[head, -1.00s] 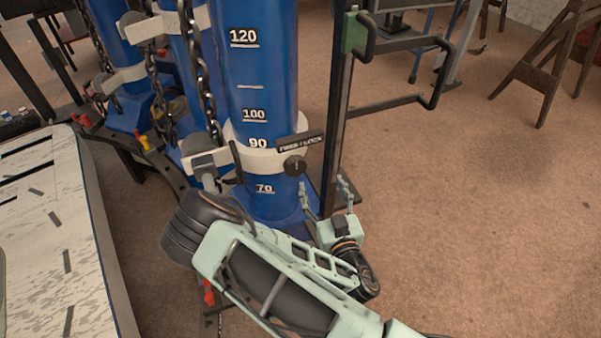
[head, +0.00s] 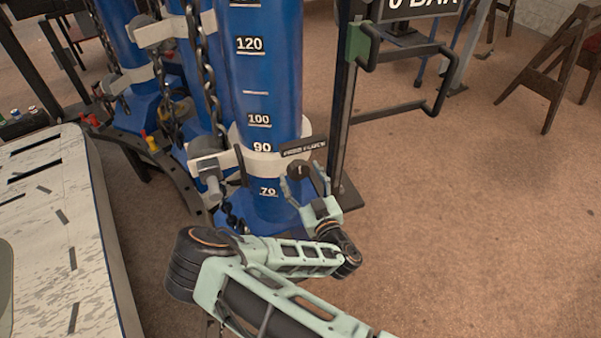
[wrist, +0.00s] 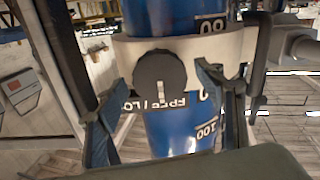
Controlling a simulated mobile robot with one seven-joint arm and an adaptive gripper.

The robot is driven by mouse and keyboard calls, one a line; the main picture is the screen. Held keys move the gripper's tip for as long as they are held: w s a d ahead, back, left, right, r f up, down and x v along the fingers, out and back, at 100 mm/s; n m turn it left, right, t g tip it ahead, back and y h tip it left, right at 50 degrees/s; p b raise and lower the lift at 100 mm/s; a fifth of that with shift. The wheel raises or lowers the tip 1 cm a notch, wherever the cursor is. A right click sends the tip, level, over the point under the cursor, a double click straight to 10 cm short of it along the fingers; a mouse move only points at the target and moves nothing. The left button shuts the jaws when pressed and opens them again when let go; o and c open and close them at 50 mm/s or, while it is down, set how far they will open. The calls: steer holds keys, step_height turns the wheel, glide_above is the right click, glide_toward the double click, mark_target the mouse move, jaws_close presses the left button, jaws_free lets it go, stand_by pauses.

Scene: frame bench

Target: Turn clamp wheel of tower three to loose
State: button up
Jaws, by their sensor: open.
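The nearest blue tower (head: 265,95) has a white clamp band (head: 262,160) near its 90 mark. A dark round clamp wheel (head: 299,170) sits on the band beneath a small black label plate (head: 303,148), whose text is hard to read. My gripper (head: 304,180) is open, its fingers up around the wheel's sides. In the upside-down wrist view, the wheel (wrist: 153,78) is ahead between the two spread fingers (wrist: 160,95). A pale mark on the wheel points towards the label plate. I see no finger touching the wheel.
A black post with a bent handle (head: 440,85) stands close to the right of the tower. Chains (head: 205,70) and more blue towers (head: 128,50) stand to the left. A pale bench top (head: 60,240) fills the lower left. The floor at right is mostly clear.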

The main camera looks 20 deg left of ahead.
steer(key=shift+w+a, duration=0.15)
steer(key=shift+w, duration=0.05)
steer(key=c, duration=1.2)
steer(key=shift+o, duration=0.2)
